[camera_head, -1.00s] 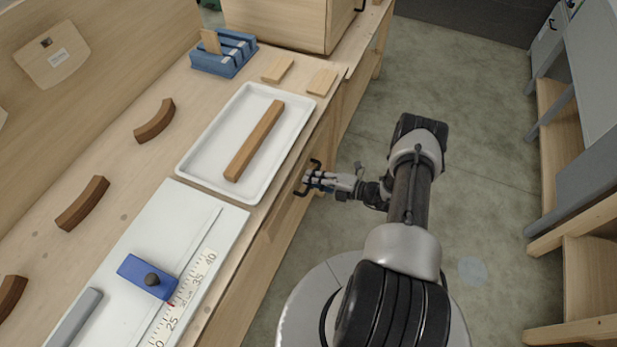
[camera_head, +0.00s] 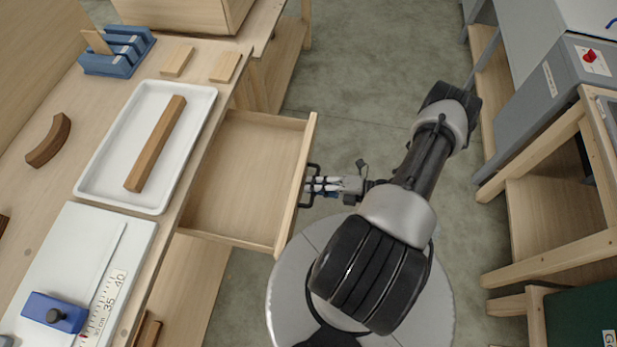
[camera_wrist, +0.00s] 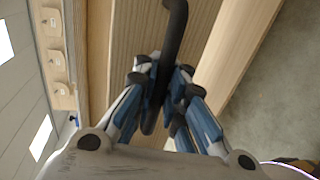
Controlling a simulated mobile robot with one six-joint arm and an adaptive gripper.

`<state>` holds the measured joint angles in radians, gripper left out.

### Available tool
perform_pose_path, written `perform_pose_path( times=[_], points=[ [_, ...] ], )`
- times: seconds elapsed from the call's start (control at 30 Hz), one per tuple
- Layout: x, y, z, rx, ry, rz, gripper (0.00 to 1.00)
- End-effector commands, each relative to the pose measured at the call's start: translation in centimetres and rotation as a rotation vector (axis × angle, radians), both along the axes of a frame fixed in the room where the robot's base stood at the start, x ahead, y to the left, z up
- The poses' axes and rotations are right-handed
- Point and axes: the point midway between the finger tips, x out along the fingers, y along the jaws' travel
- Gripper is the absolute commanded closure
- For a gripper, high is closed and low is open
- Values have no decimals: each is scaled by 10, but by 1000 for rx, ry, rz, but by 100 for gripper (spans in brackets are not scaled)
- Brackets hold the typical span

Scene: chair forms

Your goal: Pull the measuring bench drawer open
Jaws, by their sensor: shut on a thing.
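The measuring bench drawer (camera_head: 232,178) stands pulled out from under the bench top, and its pale wooden inside shows no objects. Its front panel (camera_head: 296,185) carries a dark bar handle (camera_head: 309,187). My gripper (camera_head: 316,186) is shut on the handle, at the outer side of the front panel. In the wrist view the dark handle (camera_wrist: 173,30) runs down between the blue-padded fingers of my gripper (camera_wrist: 160,95). The measuring bench (camera_head: 175,225) is on the left, its top above the drawer.
A white tray (camera_head: 92,190) with a wooden bar (camera_head: 156,143) lies on the bench top. A measuring board with a blue slider (camera_head: 54,312) lies nearer. A blue rack (camera_head: 117,52) stands at the back. Grey machines and wooden frames (camera_head: 535,225) stand on the right; floor lies between.

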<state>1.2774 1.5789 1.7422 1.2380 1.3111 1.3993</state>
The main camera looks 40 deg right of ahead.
Motion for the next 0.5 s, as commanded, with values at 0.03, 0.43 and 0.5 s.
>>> perform_pose_path(
  times=[0.03,0.43,0.5],
  points=[
    [-1,-3,2,0,-5,-6,100],
    [-5,-3,3,1,-7,-6,100],
    [-5,-3,3,1,-7,-6,100]
  ],
)
